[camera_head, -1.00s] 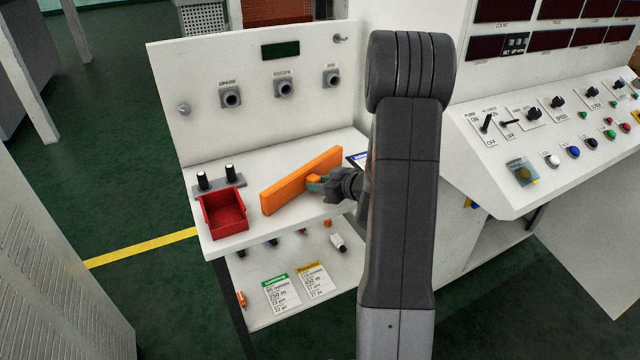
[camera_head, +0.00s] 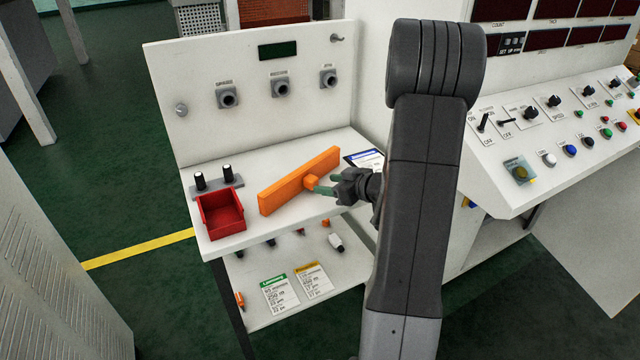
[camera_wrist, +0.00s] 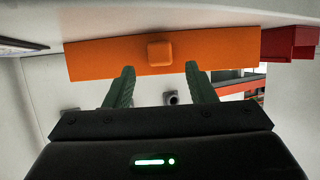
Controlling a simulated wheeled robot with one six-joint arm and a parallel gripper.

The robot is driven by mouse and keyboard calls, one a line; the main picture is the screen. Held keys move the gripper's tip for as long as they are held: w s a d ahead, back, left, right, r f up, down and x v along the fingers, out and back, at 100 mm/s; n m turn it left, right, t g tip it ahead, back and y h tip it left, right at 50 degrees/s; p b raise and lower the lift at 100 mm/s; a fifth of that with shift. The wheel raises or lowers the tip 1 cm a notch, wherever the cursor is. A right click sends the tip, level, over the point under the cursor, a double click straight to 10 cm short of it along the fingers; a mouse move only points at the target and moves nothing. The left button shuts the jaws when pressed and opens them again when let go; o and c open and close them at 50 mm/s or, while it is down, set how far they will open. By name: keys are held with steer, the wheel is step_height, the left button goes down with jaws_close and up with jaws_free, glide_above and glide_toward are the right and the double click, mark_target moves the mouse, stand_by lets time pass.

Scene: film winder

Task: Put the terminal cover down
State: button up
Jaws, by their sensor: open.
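The terminal cover (camera_head: 290,186) is a long orange bar with a small block-like handle on its near face. It stands on its long edge, slanted, on the white bench shelf (camera_head: 262,226). In the wrist view the cover (camera_wrist: 105,57) spans the upper part, with its handle (camera_wrist: 160,52) near the middle. My gripper (camera_head: 325,186) is open just to the right of the handle. In the wrist view its green fingertips (camera_wrist: 158,68) are spread apart, just short of the handle, with nothing between them.
A red bin (camera_head: 222,214) stands left of the cover; it also shows in the wrist view (camera_wrist: 285,43). A blue-headed card (camera_head: 366,158) lies right of the cover. An upright panel (camera_head: 255,100) rises behind the shelf.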

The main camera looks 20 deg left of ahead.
mark_target(316, 183)
steer(key=v, duration=0.7)
steer(key=x, duration=1.2)
steer(key=shift+a+f, duration=0.15)
steer(key=shift+r, duration=1.25)
